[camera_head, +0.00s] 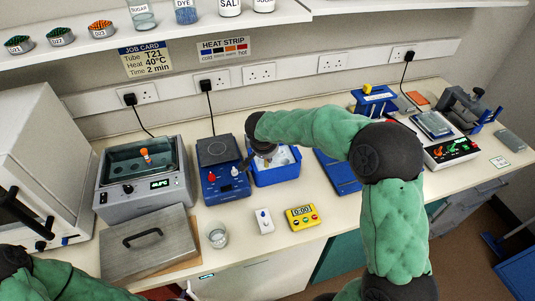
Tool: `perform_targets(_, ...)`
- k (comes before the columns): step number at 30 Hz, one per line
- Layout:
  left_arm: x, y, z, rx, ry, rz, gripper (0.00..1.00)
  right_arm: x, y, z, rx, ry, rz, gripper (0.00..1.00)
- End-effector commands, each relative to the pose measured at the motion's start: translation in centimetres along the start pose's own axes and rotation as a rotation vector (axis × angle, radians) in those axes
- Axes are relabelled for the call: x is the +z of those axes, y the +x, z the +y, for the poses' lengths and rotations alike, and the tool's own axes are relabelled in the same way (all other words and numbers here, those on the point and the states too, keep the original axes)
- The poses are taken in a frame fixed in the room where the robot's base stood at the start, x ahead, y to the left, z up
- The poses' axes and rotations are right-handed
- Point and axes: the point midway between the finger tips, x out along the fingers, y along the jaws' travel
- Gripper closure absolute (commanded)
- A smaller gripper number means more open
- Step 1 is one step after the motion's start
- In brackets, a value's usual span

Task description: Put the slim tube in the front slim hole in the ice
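The ice (286,157) shows as white and pale patches in a blue tub (277,178) at mid-bench. My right gripper (262,158) points down over the tub's left part. Its fingers are small and dark, so I cannot tell whether it is open or shut, or whether it holds a tube. The gripper and arm hide part of the ice, and I cannot make out the front slim hole. An orange-capped item (145,155) stands in the water bath (146,193) at left; I cannot tell if it is the slim tube. My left arm shows at lower left, its gripper out of view.
A blue hotplate device (225,184) stands just left of the tub. A glass beaker (217,234), a white switch box (264,221) and a yellow timer (301,217) stand in front. A metal lid (150,245) lies at front left. A blue mat (338,172) lies right of the tub.

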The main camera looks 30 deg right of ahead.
Motion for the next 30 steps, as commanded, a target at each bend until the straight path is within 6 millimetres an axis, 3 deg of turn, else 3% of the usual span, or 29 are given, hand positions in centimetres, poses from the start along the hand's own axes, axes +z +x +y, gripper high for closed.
perform_targets(30, -0.1, 2.3, -0.8, 0.0, 0.0, 0.0, 0.0, 0.9, 1.9, 0.0, 0.0, 0.0, 0.0, 0.96)
